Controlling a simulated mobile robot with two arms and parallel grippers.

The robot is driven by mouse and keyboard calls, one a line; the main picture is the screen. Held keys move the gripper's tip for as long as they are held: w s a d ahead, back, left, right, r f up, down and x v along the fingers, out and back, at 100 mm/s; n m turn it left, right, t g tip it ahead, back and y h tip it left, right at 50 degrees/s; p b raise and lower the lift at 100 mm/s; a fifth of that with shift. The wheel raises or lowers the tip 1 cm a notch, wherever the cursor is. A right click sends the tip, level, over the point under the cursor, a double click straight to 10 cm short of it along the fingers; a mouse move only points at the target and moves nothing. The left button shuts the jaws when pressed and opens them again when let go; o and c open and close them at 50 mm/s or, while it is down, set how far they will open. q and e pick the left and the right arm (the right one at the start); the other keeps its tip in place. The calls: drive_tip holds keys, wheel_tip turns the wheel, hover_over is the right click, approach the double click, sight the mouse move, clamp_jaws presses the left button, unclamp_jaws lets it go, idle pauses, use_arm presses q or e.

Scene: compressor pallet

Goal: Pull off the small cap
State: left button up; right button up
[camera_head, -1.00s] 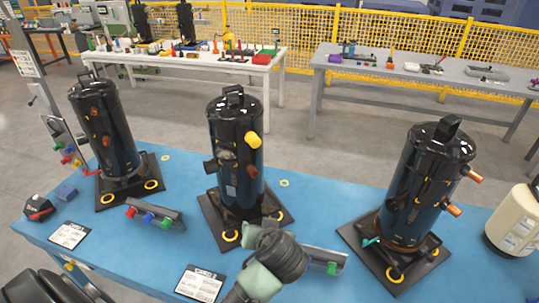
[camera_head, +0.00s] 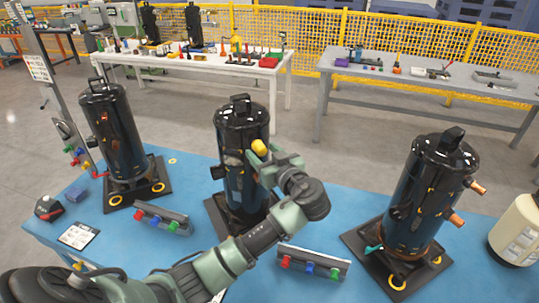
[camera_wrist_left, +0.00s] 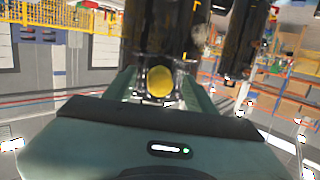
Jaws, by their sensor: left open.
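A yellow cap (camera_head: 259,146) sits on the upper side of the middle black compressor (camera_head: 240,125). My left gripper (camera_head: 262,160) is at that side of the compressor, close to the yellow cap. In the left wrist view the yellow cap (camera_wrist_left: 159,84) shows between the two spread fingers of the gripper (camera_wrist_left: 160,92), ahead of the palm. I cannot tell if a finger touches it. The lower fitting on this compressor is hidden behind my gripper and wrist. My right gripper is out of view.
A black compressor (camera_head: 112,130) stands to the left, and another with copper stubs (camera_head: 430,195) to the right. Racks of coloured caps (camera_head: 162,218) (camera_head: 313,262) lie on the blue table (camera_head: 190,180). A cream canister (camera_head: 518,232) stands at the right edge.

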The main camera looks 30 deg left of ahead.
use_arm(q)
drive_tip(key=shift+w+a, duration=0.2)
drive_tip(key=shift+a, duration=0.15)
drive_tip(key=shift+f, duration=0.1)
clamp_jaws()
idle(1.5)
